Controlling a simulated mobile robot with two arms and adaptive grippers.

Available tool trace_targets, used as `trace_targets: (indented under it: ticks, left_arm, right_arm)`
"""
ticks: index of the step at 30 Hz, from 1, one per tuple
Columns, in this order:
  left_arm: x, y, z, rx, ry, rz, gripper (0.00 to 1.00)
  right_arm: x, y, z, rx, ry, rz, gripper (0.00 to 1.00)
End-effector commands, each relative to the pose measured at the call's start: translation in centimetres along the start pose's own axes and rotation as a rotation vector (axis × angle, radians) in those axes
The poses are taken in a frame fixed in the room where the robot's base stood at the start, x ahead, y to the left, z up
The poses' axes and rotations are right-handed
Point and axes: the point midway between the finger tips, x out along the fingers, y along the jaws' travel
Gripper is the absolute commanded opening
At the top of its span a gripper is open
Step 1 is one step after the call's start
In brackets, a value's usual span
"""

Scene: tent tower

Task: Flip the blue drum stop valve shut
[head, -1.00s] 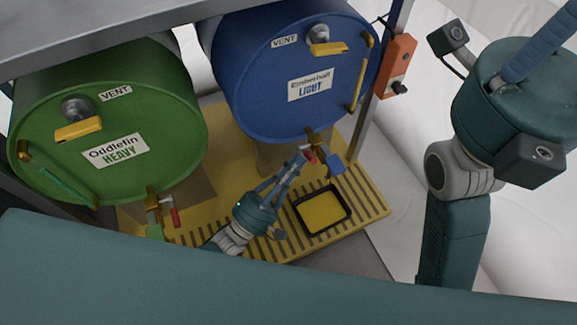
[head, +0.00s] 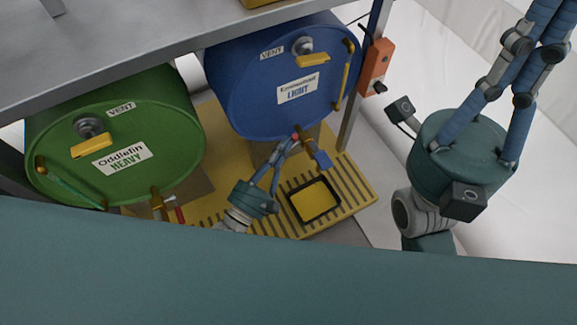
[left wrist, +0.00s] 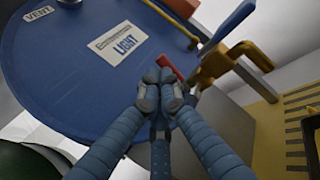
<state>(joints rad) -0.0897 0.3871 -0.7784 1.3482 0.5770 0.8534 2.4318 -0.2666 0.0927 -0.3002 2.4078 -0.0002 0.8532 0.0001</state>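The blue drum (head: 255,105) lies on its side with its round face toward me, labelled LIGHT. Its brass stop valve (left wrist: 215,66) sits low on the face, with a blue piece (head: 322,160) beside it. The valve's red handle (left wrist: 170,66) shows just beyond my left fingertips, with its near end partly hidden by them. My left gripper (head: 292,142) is at this valve; in the left wrist view its fingers (left wrist: 163,92) are together, and I see nothing clearly between them. My right gripper (head: 545,30) is raised at the right, its fingertips not clearly shown.
A black-rimmed yellow tray (head: 336,190) lies on the slatted yellow platform (head: 355,185). An orange box (head: 375,66) hangs on the rack post. A grey shelf (head: 100,60) overhangs the drums.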

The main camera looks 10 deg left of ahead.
Motion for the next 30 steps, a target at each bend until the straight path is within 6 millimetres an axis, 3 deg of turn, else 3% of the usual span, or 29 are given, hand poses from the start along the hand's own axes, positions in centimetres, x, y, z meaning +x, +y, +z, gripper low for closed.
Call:
trace_targets:
  ticks: [8, 22, 30]
  left_arm:
    - [0.1, 0.1, 0.5, 0.0, 0.0, 0.0, 0.0]
    - [2.1, 3.1, 7.1, -0.001, -0.004, 0.001, 0.0]
    - [2.6, 3.9, 8.8, 0.0, 0.0, 0.0, 0.0]
  right_arm:
    - [0.0, 0.0, 0.0, 0.0, -0.001, 0.001, 0.0]
    - [0.0, 0.0, 0.0, 0.0, -0.001, 0.001, 0.0]
    - [0.0, 0.0, 0.0, 0.0, -0.001, 0.001, 0.0]
